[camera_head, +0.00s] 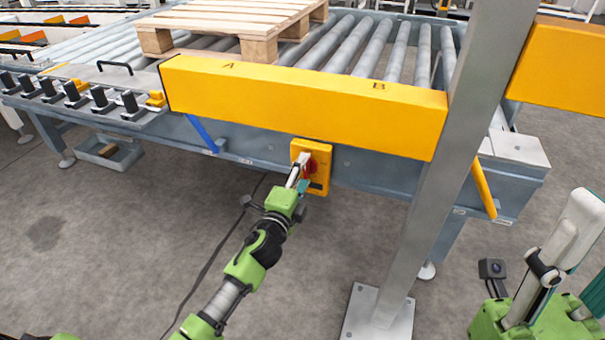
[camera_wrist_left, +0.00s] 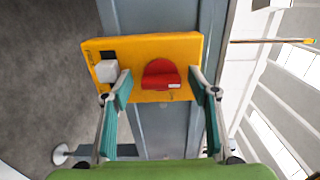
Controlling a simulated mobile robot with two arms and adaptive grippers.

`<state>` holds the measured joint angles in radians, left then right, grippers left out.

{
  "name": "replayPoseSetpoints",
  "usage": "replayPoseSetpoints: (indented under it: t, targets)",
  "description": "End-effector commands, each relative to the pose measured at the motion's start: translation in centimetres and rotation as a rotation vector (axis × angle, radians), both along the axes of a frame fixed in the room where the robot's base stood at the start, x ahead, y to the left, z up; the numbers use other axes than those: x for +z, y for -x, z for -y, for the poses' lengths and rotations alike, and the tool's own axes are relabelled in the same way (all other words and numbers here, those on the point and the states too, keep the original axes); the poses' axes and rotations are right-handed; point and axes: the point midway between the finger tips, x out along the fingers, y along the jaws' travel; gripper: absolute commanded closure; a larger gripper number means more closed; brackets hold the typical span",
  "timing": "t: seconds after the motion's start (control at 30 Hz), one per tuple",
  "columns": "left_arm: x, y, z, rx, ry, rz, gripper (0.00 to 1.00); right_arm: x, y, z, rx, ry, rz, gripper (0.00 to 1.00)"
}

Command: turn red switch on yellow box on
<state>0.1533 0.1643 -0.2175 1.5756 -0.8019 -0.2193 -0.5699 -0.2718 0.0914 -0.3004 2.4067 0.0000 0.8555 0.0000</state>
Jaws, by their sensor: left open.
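The yellow box (camera_head: 318,187) is mounted on the side of the conveyor frame, below the yellow beam. It also shows in the left wrist view (camera_wrist_left: 135,47). The red switch (camera_wrist_left: 160,74) is on its face, between my open fingers; in the head view the red switch (camera_head: 309,167) is partly hidden by my gripper. My left gripper (camera_head: 302,172) is at the box. In the left wrist view the left gripper (camera_wrist_left: 164,88) has its teal fingertips apart, one on either side of the switch. I cannot tell whether they touch it.
A grey block (camera_wrist_left: 106,71) sits on the box beside the left finger. The yellow beam (camera_head: 300,103) marked A and B runs above. A steel post (camera_head: 430,200) stands to the right. A wooden pallet (camera_head: 235,25) lies on the rollers.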

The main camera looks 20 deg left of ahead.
Motion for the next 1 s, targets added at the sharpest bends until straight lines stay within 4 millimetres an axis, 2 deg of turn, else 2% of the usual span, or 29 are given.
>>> replayPoseSetpoints:
  t: [0.13, 0.23, 0.7, 0.83, 1.0]
  targets:
    - [0.0, 0.3, 0.0, -0.001, -0.001, 0.000, 0.46, -0.1, -0.1, 0.0, -0.001, 0.002, -0.006, 0.60]
    - [0.0, 1.2, 0.0, -0.001, -0.001, 0.000, 0.46, -0.1, -0.1, 0.0, -0.001, 0.002, -0.003, 0.60]
    - [-0.1, 9.9, -0.3, 0.000, 0.000, -0.002, 0.46, 0.0, 0.0, 0.0, 0.000, 0.001, 0.000, 0.60]
    - [0.0, 11.2, -0.4, 0.000, 0.001, -0.001, 0.46, 0.0, 0.0, 0.0, 0.000, 0.001, 0.000, 0.60]
    - [0.0, 12.0, -0.4, 0.001, 0.000, 0.000, 0.46, 0.0, 0.0, 0.0, 0.000, 0.001, 0.000, 0.60]
